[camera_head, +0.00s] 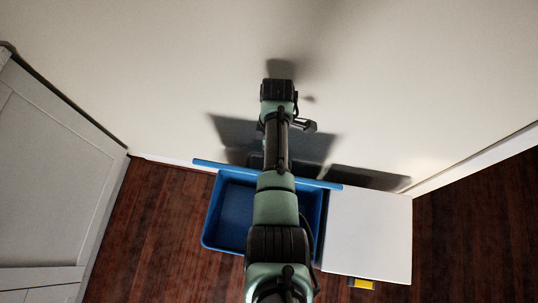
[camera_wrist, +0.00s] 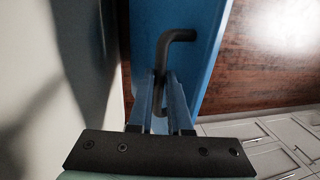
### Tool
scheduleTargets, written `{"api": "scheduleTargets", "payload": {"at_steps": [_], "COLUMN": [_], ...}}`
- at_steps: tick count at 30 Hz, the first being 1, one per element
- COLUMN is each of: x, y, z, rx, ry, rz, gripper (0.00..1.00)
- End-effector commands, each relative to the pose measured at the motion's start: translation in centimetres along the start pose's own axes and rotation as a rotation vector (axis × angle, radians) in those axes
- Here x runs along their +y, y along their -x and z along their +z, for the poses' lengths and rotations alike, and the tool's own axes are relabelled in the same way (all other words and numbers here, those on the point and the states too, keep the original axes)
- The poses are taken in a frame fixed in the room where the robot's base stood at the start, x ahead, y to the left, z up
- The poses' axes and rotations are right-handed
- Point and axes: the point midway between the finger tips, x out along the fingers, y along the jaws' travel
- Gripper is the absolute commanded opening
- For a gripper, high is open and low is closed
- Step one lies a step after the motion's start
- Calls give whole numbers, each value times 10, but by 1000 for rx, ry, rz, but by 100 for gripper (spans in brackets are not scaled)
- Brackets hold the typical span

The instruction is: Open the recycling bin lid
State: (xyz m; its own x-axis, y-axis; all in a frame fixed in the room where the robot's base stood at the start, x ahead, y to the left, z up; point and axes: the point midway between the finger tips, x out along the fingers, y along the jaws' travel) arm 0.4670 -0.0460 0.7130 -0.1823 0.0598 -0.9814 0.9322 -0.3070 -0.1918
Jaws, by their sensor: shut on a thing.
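The blue recycling bin (camera_head: 212,221) stands on the floor by the wall, and its inside shows in the head view. Its lid (camera_head: 215,166) is raised, seen nearly edge-on as a thin blue strip along the wall side. In the wrist view the blue lid panel (camera_wrist: 198,20) carries a black bent handle (camera_wrist: 178,35). My gripper (camera_wrist: 161,78) is shut on this handle, with a finger on each side. In the head view my arm crosses over the bin, covering part of it, and the gripper itself is hidden.
A white box-like unit (camera_head: 370,232) stands just right of the bin, with a small yellow thing (camera_head: 361,284) at its front. The wall (camera_head: 400,90) is close behind. A grey cabinet (camera_head: 60,160) is at left. Wooden floor (camera_head: 165,220) is bare between cabinet and bin.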

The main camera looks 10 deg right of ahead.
Motion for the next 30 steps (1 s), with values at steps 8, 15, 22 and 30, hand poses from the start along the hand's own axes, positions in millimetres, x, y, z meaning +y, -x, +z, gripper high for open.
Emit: {"api": "scheduleTargets", "payload": {"at_steps": [8, 15, 22, 30], "x": [23, 28, 27, 28], "y": [-3, -1, -1, 1], "z": [1, 1, 1, 1], "rx": [-3, -3, -3, -2], "ry": [2, 2, 2, 2], "rz": [-9, -13, -15, -12], "gripper": [0, 0, 0, 47]}}
